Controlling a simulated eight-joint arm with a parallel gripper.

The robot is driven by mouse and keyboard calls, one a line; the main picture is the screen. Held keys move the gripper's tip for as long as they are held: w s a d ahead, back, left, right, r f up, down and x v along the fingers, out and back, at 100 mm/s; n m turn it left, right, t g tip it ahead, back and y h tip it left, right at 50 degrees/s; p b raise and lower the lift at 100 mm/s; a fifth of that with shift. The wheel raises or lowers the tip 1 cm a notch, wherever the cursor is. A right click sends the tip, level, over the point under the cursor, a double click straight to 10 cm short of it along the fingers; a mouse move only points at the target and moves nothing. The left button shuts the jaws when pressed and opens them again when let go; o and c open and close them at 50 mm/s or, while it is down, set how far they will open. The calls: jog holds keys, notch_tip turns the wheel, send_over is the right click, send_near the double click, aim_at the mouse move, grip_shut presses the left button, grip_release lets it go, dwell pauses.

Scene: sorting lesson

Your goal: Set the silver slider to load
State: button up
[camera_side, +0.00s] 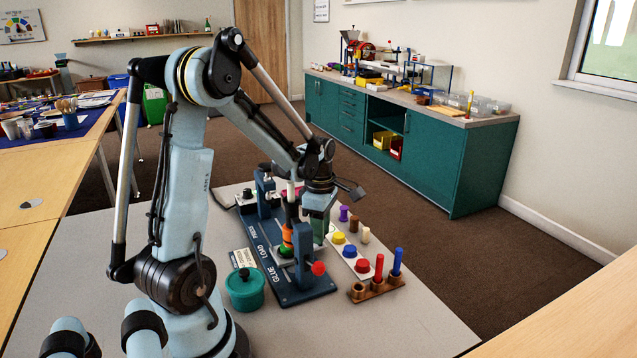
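A dark blue fixture (308,293) stands on the grey table, lettered PRESS, LOAD and GLUE from back to front along its left side. A stack of orange and green pieces (286,247) stands on it near the LOAD and GLUE lettering. I cannot make out the silver slider; the fixture's middle is partly behind my arm and the pieces. My gripper (319,228) hangs over the fixture's right side, by a green part. Its fingertips are too small and covered to tell whether they are open or shut, or whether they touch anything.
A teal lidded pot (245,290) stands left of the fixture. A red knob (318,268) sticks out at its front. On the right are yellow, red and blue knobbed pieces (351,252), a brown rack (377,288) with red and blue pegs, and purple and brown pegs behind. The front table area is clear.

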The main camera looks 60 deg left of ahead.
grip_shut()
jog(key=a, duration=0.4)
jog(key=shift+a, duration=0.15)
jog(key=shift+o, duration=2.4)
grip_release()
jog(key=shift+r, duration=0.1)
